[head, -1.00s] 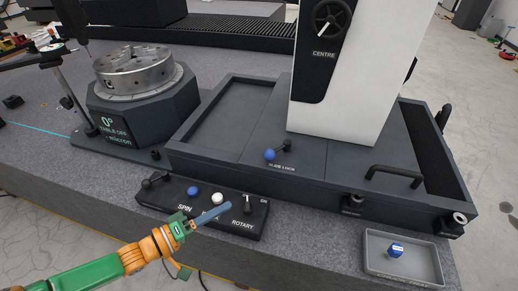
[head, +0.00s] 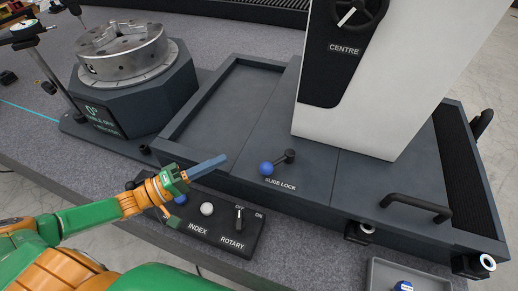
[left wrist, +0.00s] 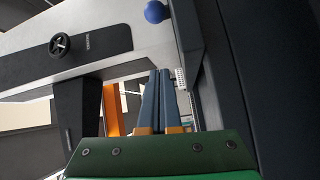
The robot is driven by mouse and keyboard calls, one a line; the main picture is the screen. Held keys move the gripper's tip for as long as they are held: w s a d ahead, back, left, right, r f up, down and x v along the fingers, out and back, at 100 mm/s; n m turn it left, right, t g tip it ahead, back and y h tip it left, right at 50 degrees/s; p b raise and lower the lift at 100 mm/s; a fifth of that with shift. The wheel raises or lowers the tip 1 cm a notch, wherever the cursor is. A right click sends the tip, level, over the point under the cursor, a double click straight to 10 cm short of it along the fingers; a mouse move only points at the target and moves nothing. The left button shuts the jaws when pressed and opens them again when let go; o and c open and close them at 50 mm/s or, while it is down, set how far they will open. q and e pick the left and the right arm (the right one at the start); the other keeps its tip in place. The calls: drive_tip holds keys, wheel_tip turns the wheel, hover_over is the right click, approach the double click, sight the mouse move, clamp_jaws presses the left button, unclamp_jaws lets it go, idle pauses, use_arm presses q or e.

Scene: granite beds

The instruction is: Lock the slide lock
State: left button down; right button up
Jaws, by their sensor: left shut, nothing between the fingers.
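The slide lock (head: 278,162) is a short dark lever with a blue ball knob at its left end, on the dark slide bed above the "SLIDE LOCK" label. My left gripper (head: 224,157) is shut and empty, a short way left of the blue knob, apart from it, above the bed's front edge. In the left wrist view the shut fingers (left wrist: 156,72) point up the picture, and the blue knob (left wrist: 156,11) shows just beyond their tips. My right gripper is not in view.
A control box (head: 222,228) with knobs and a ROTARY switch sits below my left gripper. A white column (head: 395,80) rises behind the lock. A rotary table with a chuck (head: 122,52) stands at left. A grey tray (head: 380,275) lies at lower right.

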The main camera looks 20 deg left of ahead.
sight(255, 168)
use_arm(q)
drive_tip(key=shift+s+r, duration=0.1)
drive_tip(key=shift+s, duration=0.15)
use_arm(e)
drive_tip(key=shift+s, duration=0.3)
use_arm(q)
drive_tip(key=p+x, duration=0.1)
drive_tip(key=x, duration=0.9)
drive_tip(key=shift+d+r, duration=0.1)
drive_tip(key=shift+d, duration=0.1)
drive_tip(key=s, duration=0.1)
drive_tip(key=s+d+p, duration=0.1)
drive_tip(key=s+p, duration=0.1)
drive_tip(key=shift+d+f, duration=0.15)
drive_tip(key=shift+f, duration=0.25)
drive_tip(key=shift+s+d+f, duration=0.1)
drive_tip(key=shift+s+d, duration=0.05)
drive_tip(key=shift+s, duration=0.05)
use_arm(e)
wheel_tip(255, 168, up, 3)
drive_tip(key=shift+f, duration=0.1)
use_arm(q)
drive_tip(key=shift+w, duration=0.1)
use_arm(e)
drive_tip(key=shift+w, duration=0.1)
